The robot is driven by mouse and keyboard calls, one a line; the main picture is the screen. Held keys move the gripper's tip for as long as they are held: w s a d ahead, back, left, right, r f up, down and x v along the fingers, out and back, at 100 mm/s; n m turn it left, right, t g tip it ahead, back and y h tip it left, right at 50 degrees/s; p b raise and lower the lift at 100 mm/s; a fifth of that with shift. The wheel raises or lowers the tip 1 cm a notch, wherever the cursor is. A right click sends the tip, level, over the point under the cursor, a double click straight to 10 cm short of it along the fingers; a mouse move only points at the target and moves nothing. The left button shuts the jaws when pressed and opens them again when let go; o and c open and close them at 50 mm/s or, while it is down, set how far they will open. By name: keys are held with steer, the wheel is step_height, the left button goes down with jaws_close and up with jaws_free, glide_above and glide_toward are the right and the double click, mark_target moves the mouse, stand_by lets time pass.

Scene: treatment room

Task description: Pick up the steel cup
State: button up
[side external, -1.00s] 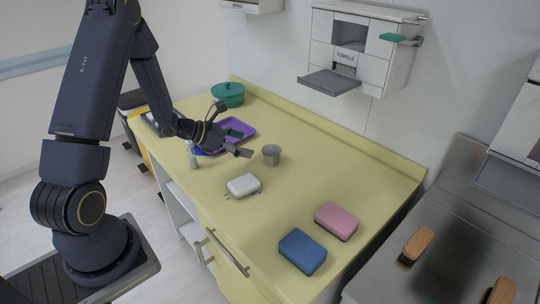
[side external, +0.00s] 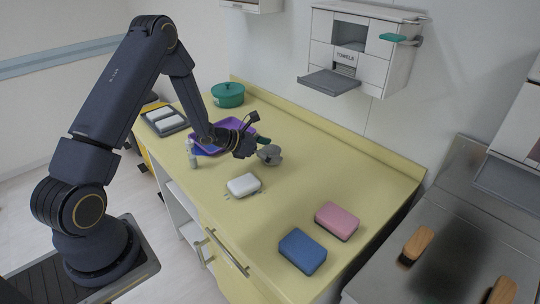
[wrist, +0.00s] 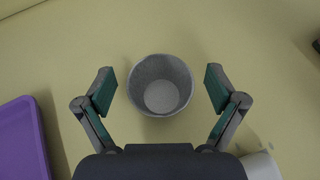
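The steel cup (side external: 274,162) is a small grey cup standing upright on the yellow counter, its top partly covered by my fingers in the side view. In the wrist view the cup (wrist: 161,97) shows from above, empty, in the middle of the picture. My gripper (side external: 266,148) is right at the cup. In the wrist view my gripper (wrist: 160,89) is open, with one finger pad on either side of the cup and a visible gap at both sides. How far down the fingers reach beside the cup is hard to tell.
A white block (side external: 243,185) lies in front of the cup. A purple tray (side external: 206,131) lies behind my gripper to the left, near a small bottle (side external: 193,160). A green pot (side external: 228,95) stands at the back. Pink (side external: 337,220) and blue (side external: 303,250) sponges lie toward the right.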

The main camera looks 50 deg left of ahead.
steer(key=c, duration=1.1)
steer(key=shift+c, duration=0.2)
